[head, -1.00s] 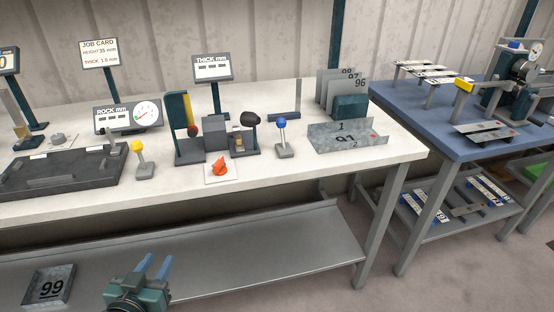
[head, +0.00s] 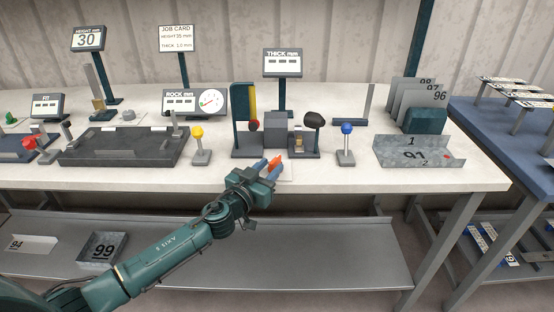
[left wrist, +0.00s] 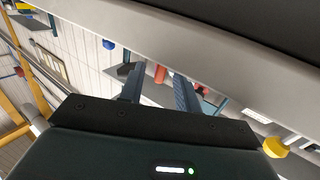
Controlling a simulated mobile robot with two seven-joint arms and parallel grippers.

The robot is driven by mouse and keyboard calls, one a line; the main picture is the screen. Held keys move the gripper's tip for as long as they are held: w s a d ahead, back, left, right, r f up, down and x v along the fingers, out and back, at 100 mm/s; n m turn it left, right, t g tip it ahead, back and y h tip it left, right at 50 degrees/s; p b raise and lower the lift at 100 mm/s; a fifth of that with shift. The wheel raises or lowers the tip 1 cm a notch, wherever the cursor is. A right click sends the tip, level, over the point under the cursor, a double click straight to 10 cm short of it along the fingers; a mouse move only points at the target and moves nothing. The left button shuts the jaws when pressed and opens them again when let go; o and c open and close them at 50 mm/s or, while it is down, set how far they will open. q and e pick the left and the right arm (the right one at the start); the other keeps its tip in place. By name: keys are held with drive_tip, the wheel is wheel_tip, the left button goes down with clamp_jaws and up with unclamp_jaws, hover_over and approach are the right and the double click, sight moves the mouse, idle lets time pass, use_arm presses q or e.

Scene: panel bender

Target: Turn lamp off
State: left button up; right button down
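An orange-red knob (head: 276,160) sits on a small white plate (head: 286,172) at the bench's front edge. It also shows as a red piece (left wrist: 160,73) in the left wrist view. My left gripper (head: 266,166) reaches up from the lower left to this knob and partly hides it and its plate. In the left wrist view the fingers (left wrist: 160,88) are apart, with the red piece seen in the gap just past them. I cannot tell whether they touch it. No part is clearly recognisable as a lit lamp. My right gripper is out of view.
A yellow-topped lever (head: 197,133) stands left of the knob and a blue-topped lever (head: 346,130) right. Behind stands a grey gauge block (head: 276,130) with a display (head: 283,63). A bent metal sheet (head: 420,152) lies right. A lower shelf (head: 300,250) runs beneath.

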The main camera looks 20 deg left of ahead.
sight(270, 167)
use_arm(q)
drive_tip(key=shift+x, duration=2.05)
clamp_jaws()
